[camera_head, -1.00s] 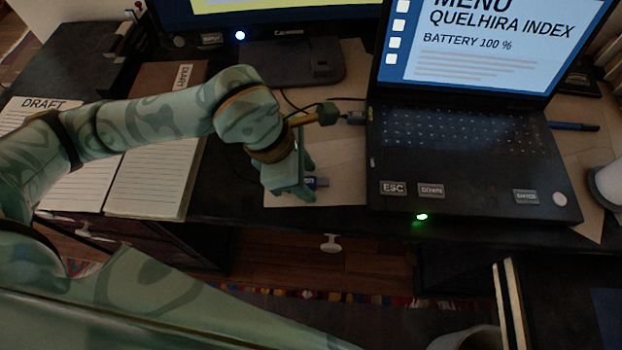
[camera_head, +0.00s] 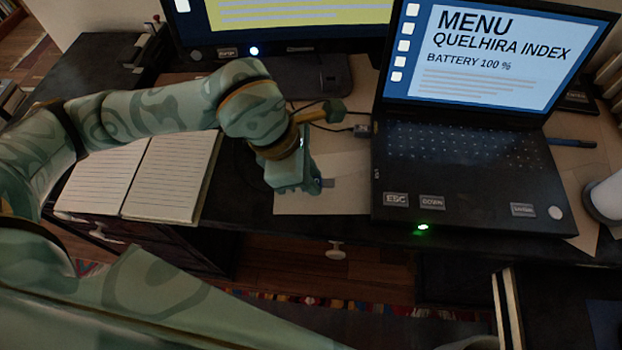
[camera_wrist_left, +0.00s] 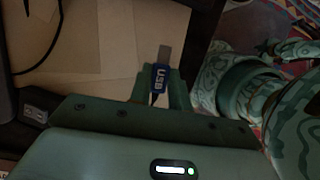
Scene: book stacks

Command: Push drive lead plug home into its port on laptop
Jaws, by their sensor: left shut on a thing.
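My left gripper (camera_head: 312,184) is shut on a plug with a grey metal tip (camera_head: 328,183), low over the pale sheet on the desk. The left wrist view shows the plug's blue body marked USB (camera_wrist_left: 160,79) between the fingers, the grey tip (camera_wrist_left: 164,53) pointing out ahead. The open laptop (camera_head: 470,170) stands to the right. The plug tip points towards its left side, with a clear gap between them. A small light mark (camera_head: 376,174) shows on that side; I cannot tell whether it is the port. My right gripper is not in view.
Another dark plug on a black cable (camera_head: 362,130) sits at the laptop's left side, farther back. A monitor (camera_head: 300,48) stands behind. An open lined notebook (camera_head: 172,175) lies left of my gripper. The pale sheet (camera_head: 345,200) before the laptop's side is bare.

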